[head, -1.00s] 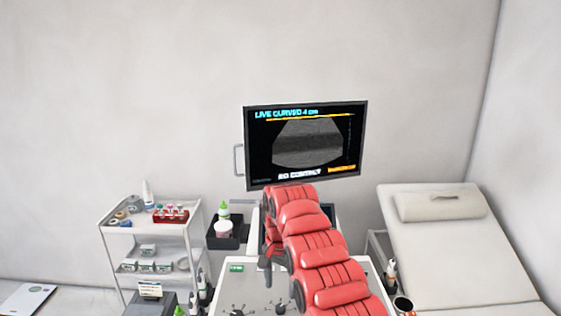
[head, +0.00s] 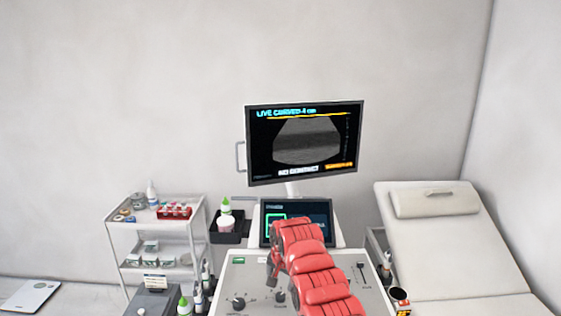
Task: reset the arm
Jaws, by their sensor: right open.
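My right arm, red and segmented, comes in from the bottom right over the ultrasound console (head: 240,276). My right gripper (head: 273,272) is at its far end, low over the panel's upper part, just below the small touch screen (head: 322,213). Its dark fingers show only partly, with nothing visible held in them. The arm hides part of the panel and the lower part of the touch screen. The monitor (head: 305,141) above shows a grey scan and the words "NO CONTACT". My left gripper is not in view.
A white trolley (head: 160,226) with a red tube rack (head: 174,212) stands at the left. A black holder (head: 229,238) with a green-capped bottle (head: 226,210) is beside the console. An exam couch (head: 440,240) with a headrest (head: 436,202) is at the right. A scale (head: 30,296) lies at far left.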

